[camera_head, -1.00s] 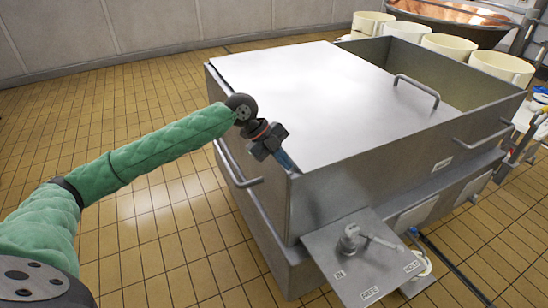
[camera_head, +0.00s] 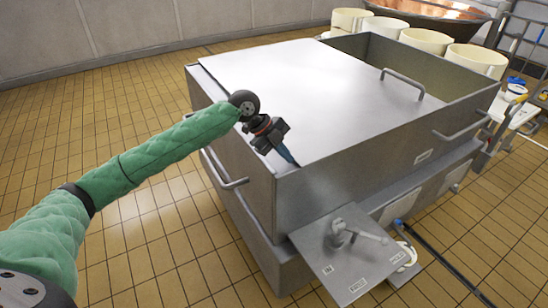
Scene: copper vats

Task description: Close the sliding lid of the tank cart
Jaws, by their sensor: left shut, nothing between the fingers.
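The tank cart (camera_head: 355,165) is a large grey metal box in the middle of the camera_head view. Its flat sliding lid (camera_head: 310,85) covers the left and middle part of the top. The tank stands open on the right, where its inner back wall (camera_head: 425,62) shows. A bar handle (camera_head: 402,83) rises near the lid's right edge. My left gripper (camera_head: 287,155) is at the near left corner of the cart, over the lid's near edge. It is shut and empty, fingers pointing down and right. I cannot tell whether it touches the lid. My right gripper is not in view.
A side handle (camera_head: 225,170) juts from the cart's left wall and another handle (camera_head: 462,126) from its front. A plate with a lever (camera_head: 345,240) sticks out at the near corner. Cream buckets (camera_head: 425,40) and a copper vat (camera_head: 425,10) stand behind. The tiled floor (camera_head: 110,120) at left is clear.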

